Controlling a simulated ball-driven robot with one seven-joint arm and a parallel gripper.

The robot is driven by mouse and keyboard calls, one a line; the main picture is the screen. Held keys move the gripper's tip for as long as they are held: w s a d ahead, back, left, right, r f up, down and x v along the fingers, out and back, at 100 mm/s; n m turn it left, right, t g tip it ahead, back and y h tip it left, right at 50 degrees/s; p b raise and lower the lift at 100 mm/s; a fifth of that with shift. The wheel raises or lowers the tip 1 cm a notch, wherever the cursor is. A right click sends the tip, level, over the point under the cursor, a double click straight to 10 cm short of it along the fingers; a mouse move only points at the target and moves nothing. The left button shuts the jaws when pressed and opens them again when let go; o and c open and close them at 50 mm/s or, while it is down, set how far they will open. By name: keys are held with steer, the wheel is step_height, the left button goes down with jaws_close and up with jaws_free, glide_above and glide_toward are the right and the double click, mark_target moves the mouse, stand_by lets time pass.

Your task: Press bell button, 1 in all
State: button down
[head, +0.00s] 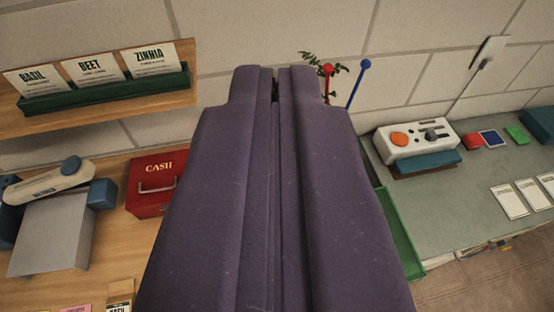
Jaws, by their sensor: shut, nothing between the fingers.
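My purple gripper (275,85) fills the middle of the view, pointing away toward the wall. Its two fingers are shut, with only a thin dark seam between them and nothing held. A white control box (432,137) sits on the grey counter to the right, apart from my gripper. It carries a round orange button (399,139) at its left and dark controls beside it. No label marks a bell button, so I cannot tell for certain whether the orange one is it. My gripper hides the middle of the scene.
A red cash box (153,184) and a grey-white device (52,181) with a blue knob stand on the wooden counter at left. A shelf (60,120) holds seed packets. Red and blue ball-topped rods (357,84) rise beyond my fingertips. A green tray (399,234) lies right.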

steer(key=shift+d, duration=0.35)
steer(key=shift+a, duration=0.1)
